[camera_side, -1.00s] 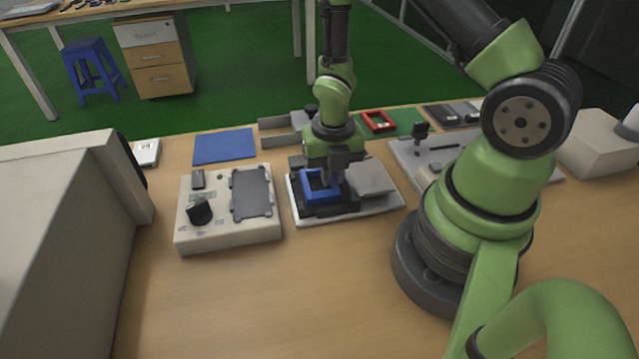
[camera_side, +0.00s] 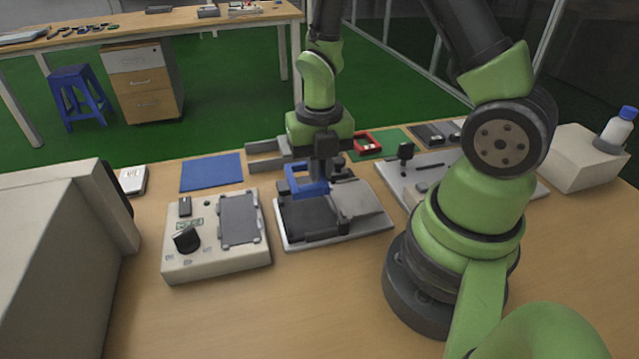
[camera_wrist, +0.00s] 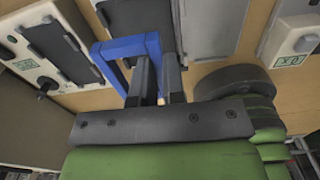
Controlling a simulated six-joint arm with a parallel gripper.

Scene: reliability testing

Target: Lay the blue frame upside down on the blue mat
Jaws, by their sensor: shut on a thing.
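The blue frame (camera_side: 307,184) is held by my gripper (camera_side: 319,183) above the black fixture (camera_side: 308,217) on its white base plate. My gripper is shut on one side of the frame, and the frame is clear of the fixture. In the wrist view the blue frame (camera_wrist: 112,49) sticks out to the left of the fingers of my gripper (camera_wrist: 158,78). The blue mat (camera_side: 211,172) lies flat and empty on the table at the back left.
A control box (camera_side: 215,245) with a black knob and a dark plate stands left of the fixture. A red frame (camera_side: 367,143) lies on a green mat (camera_side: 392,143) at the back. A grey bracket (camera_side: 268,153) stands beside the blue mat. The front table area is clear.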

